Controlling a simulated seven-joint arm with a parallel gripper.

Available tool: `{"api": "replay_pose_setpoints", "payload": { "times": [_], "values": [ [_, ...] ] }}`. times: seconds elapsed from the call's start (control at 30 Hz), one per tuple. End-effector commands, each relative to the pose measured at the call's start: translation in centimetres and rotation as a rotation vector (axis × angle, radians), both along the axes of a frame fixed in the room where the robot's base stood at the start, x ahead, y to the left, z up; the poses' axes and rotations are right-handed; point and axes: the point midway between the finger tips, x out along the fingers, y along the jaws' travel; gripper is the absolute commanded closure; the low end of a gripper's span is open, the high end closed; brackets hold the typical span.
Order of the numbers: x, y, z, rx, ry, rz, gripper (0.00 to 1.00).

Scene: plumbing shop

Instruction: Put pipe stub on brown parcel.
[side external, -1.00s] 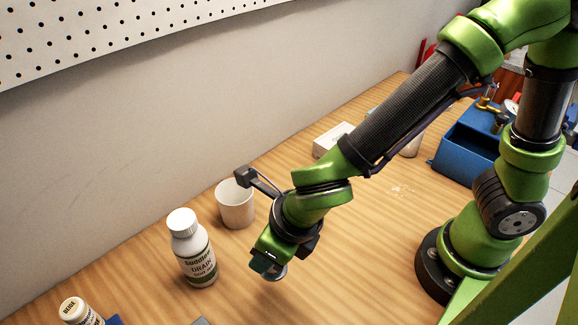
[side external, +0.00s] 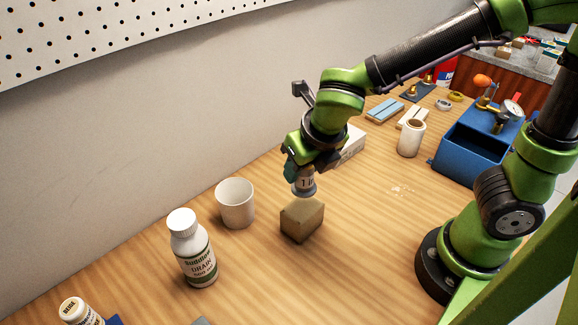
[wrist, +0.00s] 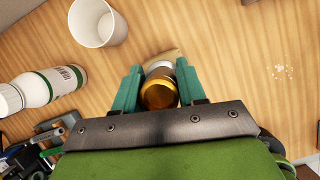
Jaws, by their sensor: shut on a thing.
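In the wrist view the stub (wrist: 159,94) shows a coppery end between my teal fingertips (wrist: 157,88). The brown parcel (side external: 301,222), a small tan box, sits on the table directly below the stub. In the wrist view only a sliver of the parcel (wrist: 166,56) shows past the stub. The stub's lower end is at or just above the parcel's top; I cannot tell whether they touch.
A white cup (side external: 235,204) and a white drain-cleaner bottle (side external: 197,257) stand to the left. A white box (side external: 351,146) is behind my gripper, with a white roll (side external: 411,138) and a blue bin (side external: 470,152) to the right. The table in front of the parcel is clear.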

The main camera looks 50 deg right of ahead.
Motion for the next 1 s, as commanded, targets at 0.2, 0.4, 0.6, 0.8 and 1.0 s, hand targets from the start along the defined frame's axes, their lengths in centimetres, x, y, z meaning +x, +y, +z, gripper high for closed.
{"api": "replay_pose_setpoints", "payload": {
  "times": [0.2,0.4,0.6,0.8,1.0],
  "values": [
    [0.0,0.0,-2.3,-0.001,0.001,0.004,1.00],
    [0.0,0.1,-4.6,0.001,-0.001,0.003,1.00],
    [0.1,0.1,-4.7,0.003,-0.004,0.002,1.00],
    [0.1,0.1,-5.0,0.001,-0.003,0.002,1.00],
    [0.0,0.1,-5.0,0.000,-0.001,0.001,0.34]
  ]
}}
